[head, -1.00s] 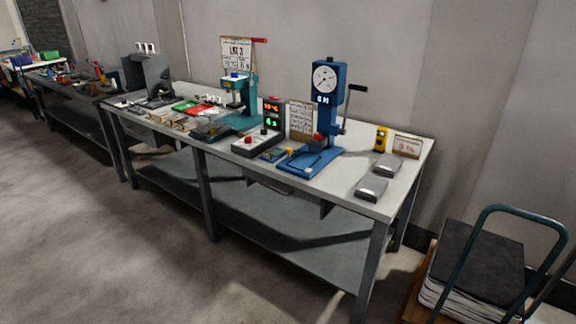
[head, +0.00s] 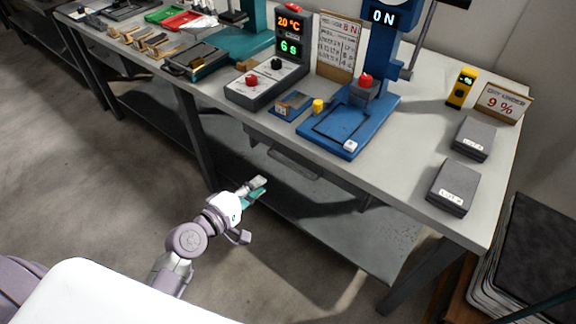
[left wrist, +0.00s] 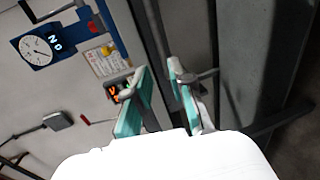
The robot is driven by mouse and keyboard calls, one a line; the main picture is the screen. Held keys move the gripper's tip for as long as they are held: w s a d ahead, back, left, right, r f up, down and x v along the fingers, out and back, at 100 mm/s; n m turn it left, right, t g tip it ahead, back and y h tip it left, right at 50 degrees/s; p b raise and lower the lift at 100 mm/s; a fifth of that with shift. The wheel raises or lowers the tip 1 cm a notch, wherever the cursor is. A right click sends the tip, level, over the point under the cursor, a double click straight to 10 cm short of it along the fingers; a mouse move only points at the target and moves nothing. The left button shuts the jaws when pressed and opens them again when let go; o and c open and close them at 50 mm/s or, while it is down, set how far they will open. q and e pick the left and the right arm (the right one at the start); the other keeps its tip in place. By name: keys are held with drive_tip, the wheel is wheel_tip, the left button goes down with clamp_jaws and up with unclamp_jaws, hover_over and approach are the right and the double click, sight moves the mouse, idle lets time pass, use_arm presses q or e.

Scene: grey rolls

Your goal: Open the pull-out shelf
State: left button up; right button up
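A grey pull-out shelf (head: 292,166) hangs under the front edge of the table (head: 440,222), below the control box and blue press. My left gripper (head: 262,188), with teal finger pads, is in front of the table, below tabletop height and a little left of and below the shelf in the head view. In the left wrist view the left gripper (left wrist: 160,72) has its fingers apart with nothing between them. My right gripper is not in view.
On the tabletop stand a control box (head: 267,84), a blue press (head: 349,122), a yellow meter (head: 461,88) and two grey blocks, one marked at the front (head: 453,187). A lower shelf (head: 372,240) runs beneath. The floor (head: 85,185) in front is clear.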

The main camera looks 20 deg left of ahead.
sight(288, 163)
use_arm(q)
drive_tip(key=x, duration=1.3)
drive_tip(key=shift+s+r, duration=0.1)
clamp_jaws()
